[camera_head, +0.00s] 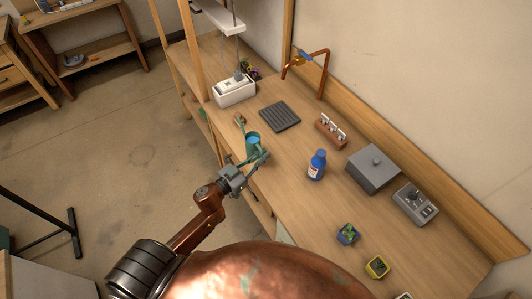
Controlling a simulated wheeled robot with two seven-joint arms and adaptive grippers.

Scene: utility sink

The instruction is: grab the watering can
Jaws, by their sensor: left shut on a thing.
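The watering can (252,148) is a small teal-green can with a blue inside, at the front edge of the wooden bench. My left gripper (254,164) reaches it from the lower left, and its fingers are shut on the can's near side. The gripper partly hides the can's lower part, so I cannot tell whether it rests on the bench or is lifted. My right gripper is not in the view.
The wooden bench (285,190) carries a dark ribbed mat (280,116), a blue bottle (317,165), a grey box (373,168), a grey device with a dial (415,204) and a white container (235,91). A copper tap (322,72) stands at the back.

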